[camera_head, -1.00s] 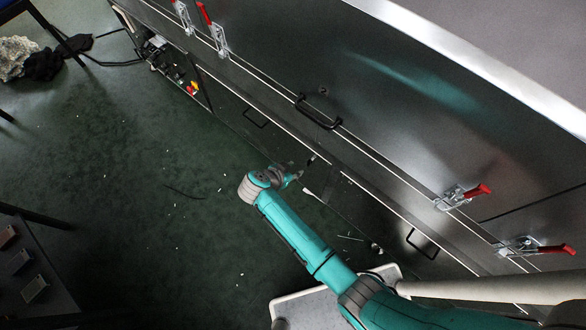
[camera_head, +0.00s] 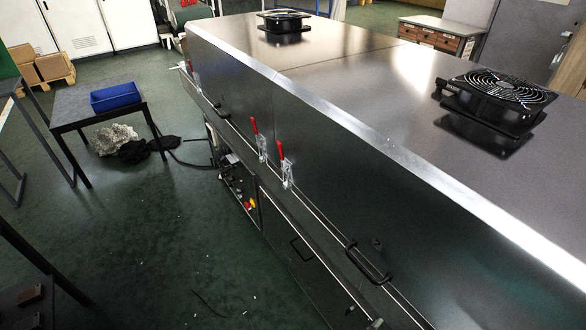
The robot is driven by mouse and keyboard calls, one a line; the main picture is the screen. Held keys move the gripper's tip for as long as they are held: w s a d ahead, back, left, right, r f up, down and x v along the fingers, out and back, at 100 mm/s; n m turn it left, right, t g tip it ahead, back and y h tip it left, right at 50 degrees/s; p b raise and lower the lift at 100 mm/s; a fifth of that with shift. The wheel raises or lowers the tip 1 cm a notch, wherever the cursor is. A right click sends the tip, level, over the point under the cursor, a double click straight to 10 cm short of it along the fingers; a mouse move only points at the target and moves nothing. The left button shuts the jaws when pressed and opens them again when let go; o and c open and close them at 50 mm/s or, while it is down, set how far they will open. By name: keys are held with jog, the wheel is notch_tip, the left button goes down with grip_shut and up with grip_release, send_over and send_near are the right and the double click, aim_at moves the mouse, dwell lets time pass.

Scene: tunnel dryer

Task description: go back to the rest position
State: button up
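My gripper and arm do not show clearly in the head view now. A small pale and dark bit at the bottom edge is too small to tell what it is. The task names no object. The big steel tunnel dryer (camera_head: 330,150) fills the right half of the view. The clamps' red levers point up.
Two black fans (camera_head: 497,88) (camera_head: 284,20) sit on the dryer top. A dark table (camera_head: 75,112) with a blue bin (camera_head: 115,96) stands at left, crumpled grey and black material (camera_head: 118,140) beneath it. The green floor (camera_head: 150,240) between is mostly open, with small scraps.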

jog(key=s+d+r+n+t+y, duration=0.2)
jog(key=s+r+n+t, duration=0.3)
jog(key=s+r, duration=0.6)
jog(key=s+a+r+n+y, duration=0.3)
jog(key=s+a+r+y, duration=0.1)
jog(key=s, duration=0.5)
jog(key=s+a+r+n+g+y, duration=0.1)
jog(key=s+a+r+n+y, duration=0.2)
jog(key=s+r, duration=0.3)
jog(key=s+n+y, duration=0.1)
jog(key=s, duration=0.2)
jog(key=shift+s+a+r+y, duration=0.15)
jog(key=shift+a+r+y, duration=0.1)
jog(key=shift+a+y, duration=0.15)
